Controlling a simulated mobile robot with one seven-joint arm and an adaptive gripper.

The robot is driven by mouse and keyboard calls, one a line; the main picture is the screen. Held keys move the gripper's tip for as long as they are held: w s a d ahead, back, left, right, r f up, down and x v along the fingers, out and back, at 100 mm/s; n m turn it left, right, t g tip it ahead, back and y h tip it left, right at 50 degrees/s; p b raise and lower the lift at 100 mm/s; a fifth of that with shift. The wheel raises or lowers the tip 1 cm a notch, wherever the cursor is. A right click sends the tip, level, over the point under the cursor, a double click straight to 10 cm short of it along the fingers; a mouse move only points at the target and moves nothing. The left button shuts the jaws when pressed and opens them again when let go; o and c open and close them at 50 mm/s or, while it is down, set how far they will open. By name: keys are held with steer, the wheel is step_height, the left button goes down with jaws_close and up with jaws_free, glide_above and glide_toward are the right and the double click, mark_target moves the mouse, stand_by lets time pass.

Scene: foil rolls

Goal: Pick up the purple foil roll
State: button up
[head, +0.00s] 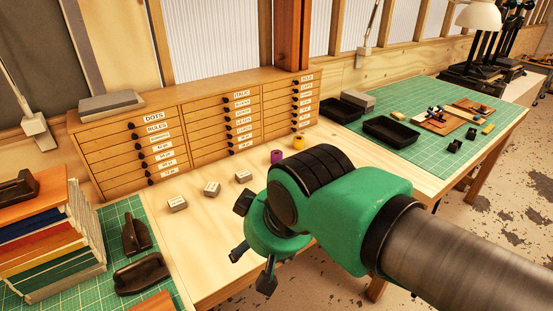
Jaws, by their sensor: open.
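The purple foil roll (276,157) is a small upright cylinder on the wooden bench, in front of the drawer cabinet. My arm's wrist stands just in front of it and below it in the picture. A yellow foil roll (298,142) stands a little behind it to the right. My gripper (252,268) is open, with its dark fingers pointing down to the lower left of the purple roll, apart from it. Nothing shows between the fingers.
Several small grey blocks (212,188) stand in a row left of the purple roll. The labelled drawer cabinet (200,131) runs behind. Black trays (390,130) sit on the right on a green mat.

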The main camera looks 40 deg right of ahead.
steer(key=shift+r, duration=0.15)
steer(key=w+d+r+g+p, duration=0.1)
steer(key=w+d+r+p, duration=0.35)
steer(key=w, duration=0.55)
steer(key=w+d+r+n+g+p, duration=0.1)
steer(key=w+d+r+p, duration=0.35)
steer(key=w, duration=0.65)
steer(key=w+d+r+g+p, duration=0.1)
steer(key=w+d+r+p, duration=0.2)
steer(key=w+d+p, duration=0.5)
steer(key=w+d+f+n+g+p, duration=0.1)
steer(key=w+d+f+p, duration=0.2)
steer(key=w+d, duration=0.3)
steer(key=w+d+f+p, duration=0.2)
steer(key=w+d+f, duration=0.15)
steer(key=w, duration=0.45)
steer(key=w+d+f+p, duration=0.3)
steer(key=d+f, duration=0.3)
steer(key=d, duration=0.1)
steer(key=w+d+f+g+p, duration=0.1)
steer(key=w+d+f+p, duration=0.2)
steer(key=d+f, duration=0.3)
steer(key=shift+d+f+n+g+p, duration=0.3)
steer(key=shift+d+f+n+p, duration=0.1)
steer(key=shift+d+p, duration=0.05)
steer(key=shift+f, duration=0.1)
